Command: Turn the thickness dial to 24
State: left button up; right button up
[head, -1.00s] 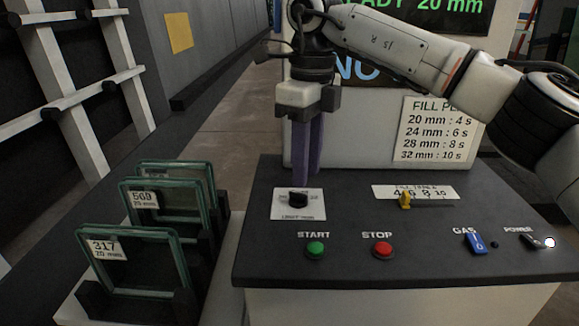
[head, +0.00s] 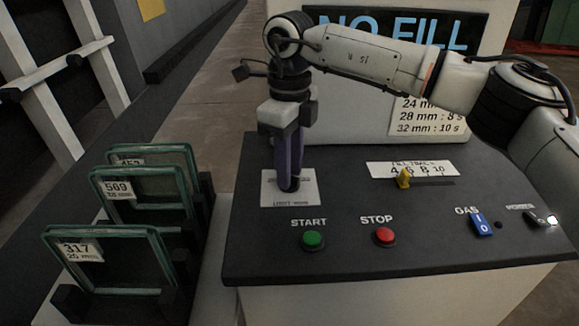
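The dial plate (head: 305,196) is a small white plate on the dark console top, left of centre. Its print is too small to read surely. The black dial knob on it is almost wholly hidden by my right gripper (head: 289,187). That gripper points straight down with its purple fingers at the knob. The fingers overlap in this view, so I cannot tell whether they grip the knob or only stand around it. The dial's pointer direction is hidden. My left gripper is not in view.
The console (head: 345,233) also bears a green START button (head: 313,239), a red STOP button (head: 384,236), a yellow fill-time slider (head: 403,178), a blue GAS switch (head: 481,223) and a POWER switch (head: 539,219). Glass panes (head: 107,263) stand in a rack at left. A sign reads "NO FILL" (head: 395,30).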

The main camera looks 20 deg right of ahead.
jog(key=shift+f, duration=0.3)
grip_shut()
jog(key=shift+m, duration=0.3)
jog(key=m, duration=0.3)
jog(key=shift+m, duration=0.3)
jog(key=shift+w+r+m, duration=0.1)
jog(key=shift+m, duration=1.7)
grip_release()
